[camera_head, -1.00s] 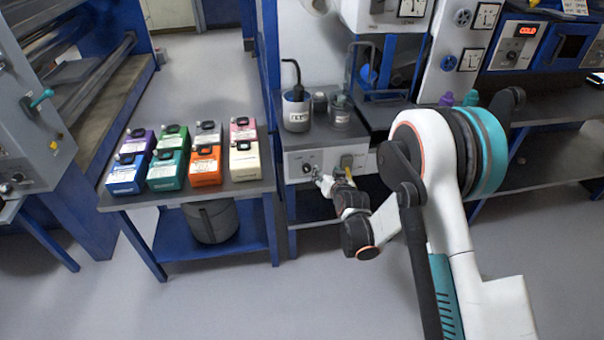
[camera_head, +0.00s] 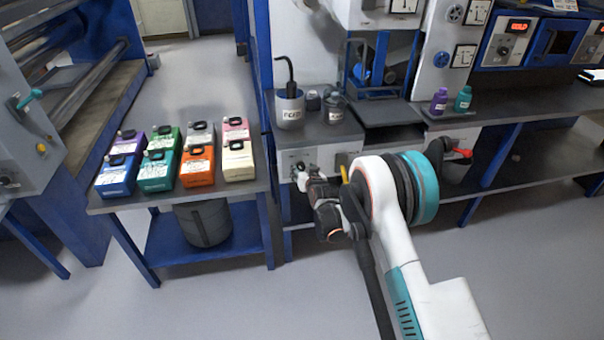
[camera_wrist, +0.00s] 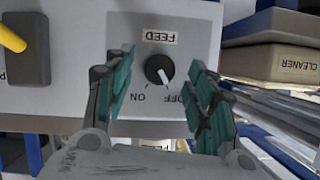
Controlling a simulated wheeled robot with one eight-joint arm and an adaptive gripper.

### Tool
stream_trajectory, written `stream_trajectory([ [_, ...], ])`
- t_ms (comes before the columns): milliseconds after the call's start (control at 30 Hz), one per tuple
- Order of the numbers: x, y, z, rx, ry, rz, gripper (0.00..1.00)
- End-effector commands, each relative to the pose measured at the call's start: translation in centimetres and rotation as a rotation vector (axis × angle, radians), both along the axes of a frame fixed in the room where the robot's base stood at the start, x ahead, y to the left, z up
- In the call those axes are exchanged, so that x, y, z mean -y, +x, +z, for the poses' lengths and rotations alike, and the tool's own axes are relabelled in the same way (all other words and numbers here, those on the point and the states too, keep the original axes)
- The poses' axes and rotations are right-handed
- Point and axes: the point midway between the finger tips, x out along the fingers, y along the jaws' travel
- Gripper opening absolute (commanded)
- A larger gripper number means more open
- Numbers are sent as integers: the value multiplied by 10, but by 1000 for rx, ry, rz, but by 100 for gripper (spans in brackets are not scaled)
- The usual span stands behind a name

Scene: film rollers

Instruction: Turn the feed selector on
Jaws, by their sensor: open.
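The feed selector (camera_wrist: 158,69) is a round black knob with a white pointer on a pale panel in the wrist view, seen upside down. A FEED label (camera_wrist: 159,37) sits beside it, with ON and OFF marks on its other side. The white pointer points toward OFF. My gripper (camera_wrist: 161,62) is open, its green-padded fingers on either side of the knob. I cannot tell whether they touch it. In the head view my gripper (camera_head: 299,172) is at the front of the panel (camera_head: 325,155), largely covering the knob.
A grey block with a yellow lever (camera_wrist: 11,37) sits beside the selector. A CLEANER box (camera_wrist: 290,66) is at the right of the wrist view. A FEED container (camera_head: 289,107) stands on the bench.

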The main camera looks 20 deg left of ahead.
Motion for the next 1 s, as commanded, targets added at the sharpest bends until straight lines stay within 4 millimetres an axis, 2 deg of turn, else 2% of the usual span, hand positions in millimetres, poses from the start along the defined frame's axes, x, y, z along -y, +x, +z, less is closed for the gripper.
stream_trajectory([
  [200, -9, 13, -7, -1, 1, 0, 51],
  [500, -10, 15, -7, 0, 0, 0, 51],
  [567, -10, 14, -7, 0, 0, 0, 40],
  [700, -10, 15, -7, 0, 0, 0, 8],
  [1000, -10, 15, -7, -7, 11, 0, 7],
])
